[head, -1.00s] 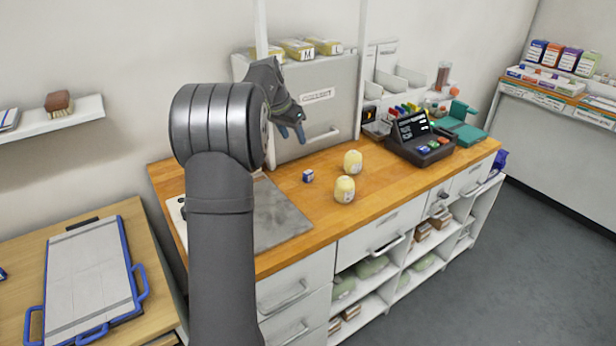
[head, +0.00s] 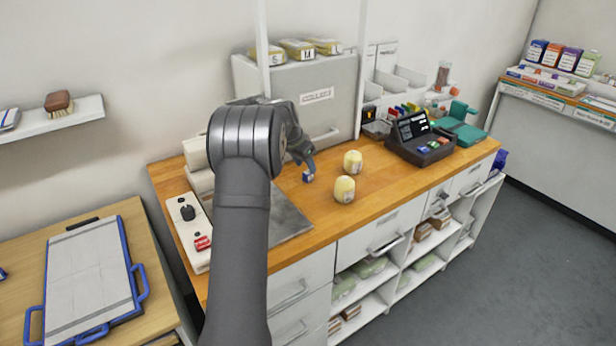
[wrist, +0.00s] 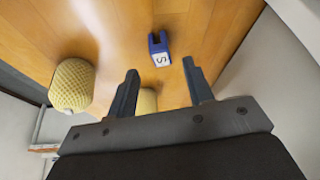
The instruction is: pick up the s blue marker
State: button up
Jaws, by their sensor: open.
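The blue marker (wrist: 160,44) lies on the wooden counter with a white face lettered S. In the wrist view it sits beyond the fingertips, between their lines. My gripper (wrist: 161,74) is open, with nothing between its fingers. In the head view the marker (head: 308,176) shows as a small blue block right at the tips of my gripper (head: 307,170), partly covered by them. Whether a finger touches it, I cannot tell.
Two pale yellow rolls (head: 345,189) (head: 353,162) stand on the counter right of the marker; one also shows left of my fingers in the wrist view (wrist: 72,84). A grey cabinet (head: 300,95) stands behind. A dark terminal (head: 420,140) stands farther right.

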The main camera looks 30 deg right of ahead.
aim_at(308, 172)
jog(key=x, duration=0.5)
jog(key=shift+w+f, duration=0.1)
grip_shut()
